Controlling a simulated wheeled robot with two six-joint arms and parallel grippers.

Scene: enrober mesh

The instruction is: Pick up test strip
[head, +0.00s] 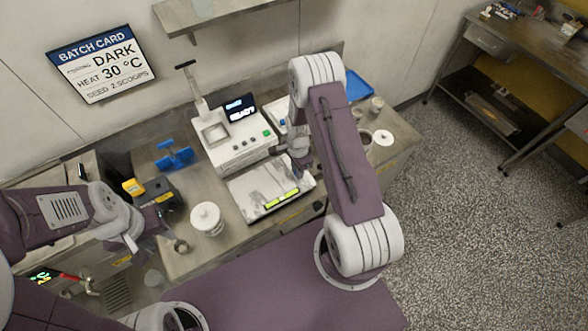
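I cannot make out a test strip for certain. A flat pale tray (250,212) lies in front of the white machine, with grey pieces on it and a yellow-green bar (282,198) near its front edge. My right gripper (301,168) points down just above the tray's back right; its fingertips are small and dark, and I cannot tell whether they are open.
The white machine (236,142) with a lit screen stands behind the tray. A white lidded jar (207,220), a blue stand (175,156) and a black-and-yellow device (158,192) are at left. A blue tray (357,86) and small white containers (383,138) are at right.

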